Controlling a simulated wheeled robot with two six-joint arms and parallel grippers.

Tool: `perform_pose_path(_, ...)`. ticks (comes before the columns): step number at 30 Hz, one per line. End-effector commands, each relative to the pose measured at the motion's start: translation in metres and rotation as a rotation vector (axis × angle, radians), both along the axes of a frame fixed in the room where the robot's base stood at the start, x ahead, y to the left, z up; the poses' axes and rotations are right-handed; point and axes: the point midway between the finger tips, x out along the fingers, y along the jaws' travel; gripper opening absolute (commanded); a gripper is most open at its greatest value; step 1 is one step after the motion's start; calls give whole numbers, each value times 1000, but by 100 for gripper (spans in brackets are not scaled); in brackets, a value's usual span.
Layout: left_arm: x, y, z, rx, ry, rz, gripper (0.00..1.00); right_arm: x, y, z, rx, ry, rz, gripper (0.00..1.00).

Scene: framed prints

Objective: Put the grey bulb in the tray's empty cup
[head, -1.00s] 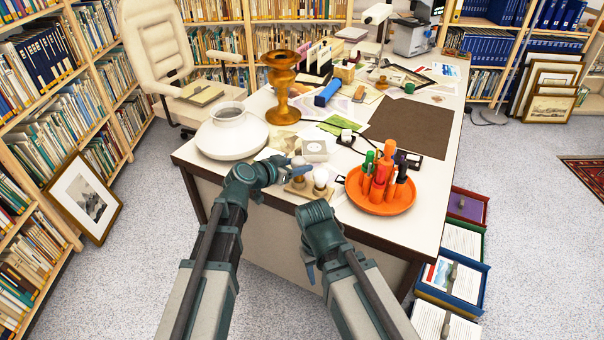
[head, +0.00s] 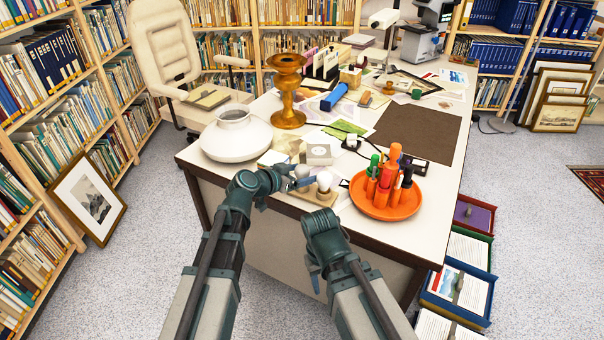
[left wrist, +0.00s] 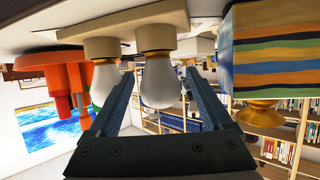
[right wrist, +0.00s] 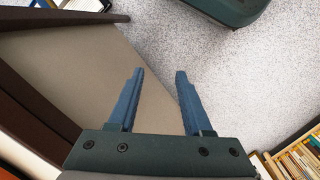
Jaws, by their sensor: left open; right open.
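A wooden tray (head: 312,194) with cups stands at the desk's near edge. A greyish bulb (head: 303,172) is at the tray, at the tips of my left gripper (head: 291,181); a whiter bulb (head: 324,180) is upright in a cup to its right. In the left wrist view, which is upside down, one bulb (left wrist: 159,82) is between the open fingers of my left gripper (left wrist: 163,90), and another bulb (left wrist: 104,80) is outside them. I cannot tell which cup is empty. My right gripper (right wrist: 155,90) is open and empty, beside the desk front, over the floor.
An orange dish (head: 402,210) with several upright tools stands right of the tray. A white box (head: 319,154) is behind it, and a white vase (head: 236,137) and a brass vase (head: 288,95) are to the left. The brown mat (head: 420,131) is clear.

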Motion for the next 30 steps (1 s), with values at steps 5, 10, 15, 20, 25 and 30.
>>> perform_pose_path(5, -9, 8, 10, 0, 0, 2, 83, 0, 0, 10, 0, 0, 0, 50)
perform_pose_path(10, -34, 29, 25, 0, 0, 3, 83, 0, 0, 25, 0, 0, 0, 50)
perform_pose_path(15, -57, 50, 37, 0, 0, 2, 83, 0, 0, 37, 0, 0, 0, 50)
perform_pose_path(20, -73, 65, 45, -1, 1, 3, 83, 0, 0, 45, 0, 0, 0, 50)
perform_pose_path(25, -81, 73, 49, 0, 0, 1, 83, 0, 0, 49, 0, 0, 0, 50)
perform_pose_path(30, -82, 75, 49, 0, 1, -1, 83, 0, 0, 49, 0, 0, 0, 50)
